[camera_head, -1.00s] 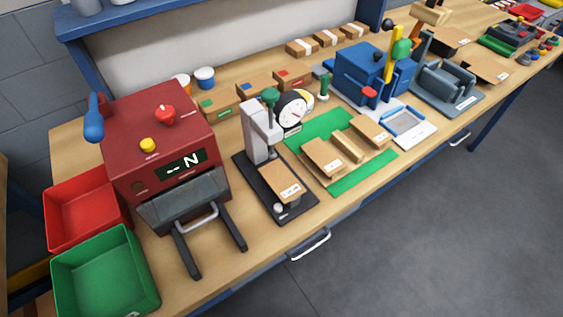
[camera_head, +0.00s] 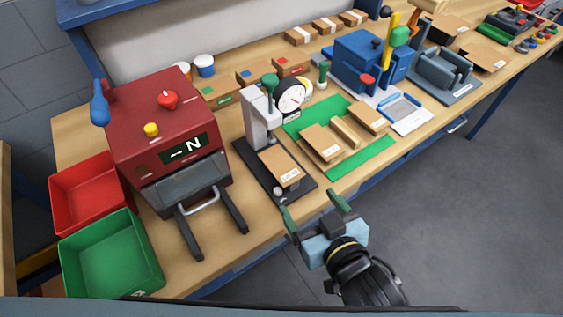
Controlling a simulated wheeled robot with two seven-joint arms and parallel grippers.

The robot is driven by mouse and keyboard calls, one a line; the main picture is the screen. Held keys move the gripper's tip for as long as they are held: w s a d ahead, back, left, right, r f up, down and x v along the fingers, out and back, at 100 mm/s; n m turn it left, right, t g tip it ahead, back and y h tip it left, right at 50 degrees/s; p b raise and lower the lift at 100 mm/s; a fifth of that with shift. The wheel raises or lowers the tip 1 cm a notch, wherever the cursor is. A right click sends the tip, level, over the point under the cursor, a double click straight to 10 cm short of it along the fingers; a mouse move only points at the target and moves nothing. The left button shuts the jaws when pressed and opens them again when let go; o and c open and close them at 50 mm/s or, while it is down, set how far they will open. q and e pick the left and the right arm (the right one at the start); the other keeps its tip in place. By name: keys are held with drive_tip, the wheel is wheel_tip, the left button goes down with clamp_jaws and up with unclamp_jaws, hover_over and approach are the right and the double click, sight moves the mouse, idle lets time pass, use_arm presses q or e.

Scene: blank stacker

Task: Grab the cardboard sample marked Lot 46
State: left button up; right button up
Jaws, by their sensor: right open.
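One cardboard sample (camera_head: 282,163) with a white label lies on the black base of the grey dial-gauge stand (camera_head: 260,122). Two more labelled cardboard samples, a left one (camera_head: 318,140) and a right one (camera_head: 369,115), lie on the green mat (camera_head: 374,160). The label print is too small to read surely, so I cannot tell which is Lot 46. My right gripper (camera_head: 312,208) is open and empty, its green-tipped fingers just in front of the stand's base near the table's front edge, touching no sample. My left gripper is out of view.
A dark red machine (camera_head: 165,125) with two black front arms stands left of the gauge stand. Red (camera_head: 85,195) and green (camera_head: 112,258) bins sit at the far left. A tan block (camera_head: 345,132) lies between the mat's samples. A blue machine (camera_head: 362,60) stands behind right.

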approach(281, 166)
drive_tip(key=x, duration=0.3)
drive_tip(key=shift+w, duration=0.25)
drive_tip(key=shift+b+x, duration=0.55)
drive_tip(key=shift+x, duration=2.25)
drive_tip(key=shift+f, duration=0.1)
drive_tip(key=c, duration=1.1)
drive_tip(key=shift+c, duration=0.2)
